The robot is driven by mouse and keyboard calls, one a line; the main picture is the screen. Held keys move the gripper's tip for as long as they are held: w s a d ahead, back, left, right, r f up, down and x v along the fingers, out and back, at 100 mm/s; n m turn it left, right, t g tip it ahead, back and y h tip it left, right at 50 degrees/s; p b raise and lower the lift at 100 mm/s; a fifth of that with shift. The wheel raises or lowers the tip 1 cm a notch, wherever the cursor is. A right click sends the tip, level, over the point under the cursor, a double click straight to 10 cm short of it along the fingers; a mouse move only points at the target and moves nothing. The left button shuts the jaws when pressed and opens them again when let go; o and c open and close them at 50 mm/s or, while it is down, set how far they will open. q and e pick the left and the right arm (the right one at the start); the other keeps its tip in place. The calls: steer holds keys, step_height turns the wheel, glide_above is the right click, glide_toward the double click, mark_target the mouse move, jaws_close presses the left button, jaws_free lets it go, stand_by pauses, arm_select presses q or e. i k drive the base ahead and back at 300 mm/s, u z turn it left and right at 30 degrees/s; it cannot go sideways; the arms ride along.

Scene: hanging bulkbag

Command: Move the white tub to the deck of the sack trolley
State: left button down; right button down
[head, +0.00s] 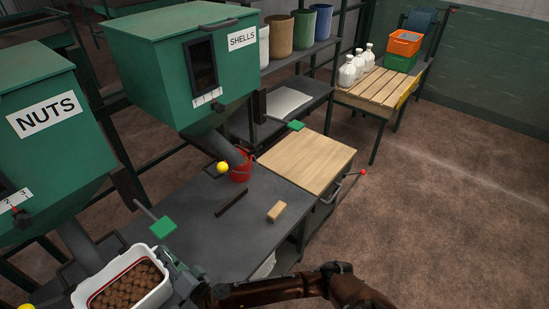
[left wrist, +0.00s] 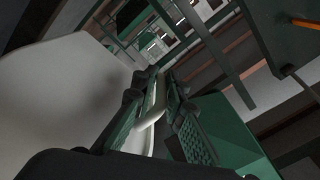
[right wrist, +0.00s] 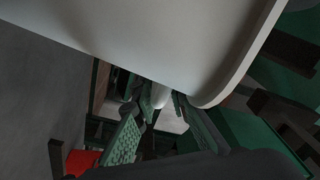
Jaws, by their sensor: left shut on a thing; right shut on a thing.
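The white tub (head: 155,297) is at the lower left of the head view, full of round brown nuts (head: 128,284). Its pale wall also fills the left of the left wrist view (left wrist: 60,90) and the top of the right wrist view (right wrist: 150,35). My right gripper (head: 181,277) is at the tub's right side; in its wrist view (right wrist: 160,105) it is shut on a white grip of the tub. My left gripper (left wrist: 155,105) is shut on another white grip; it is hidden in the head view. I cannot make out the sack trolley for sure.
Green hoppers marked NUTS (head: 48,115) and SHELLS (head: 242,39) stand over a dark bench (head: 200,232). A red bucket (head: 241,171) and wooden block (head: 276,211) rest there. A wood-topped cabinet (head: 305,160) adjoins it. A slatted table (head: 381,90) stands behind; floor at right is clear.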

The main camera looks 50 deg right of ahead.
mark_target(307, 154)
steer(key=z, duration=2.95)
steer(key=i, duration=3.5)
steer(key=u, duration=0.05)
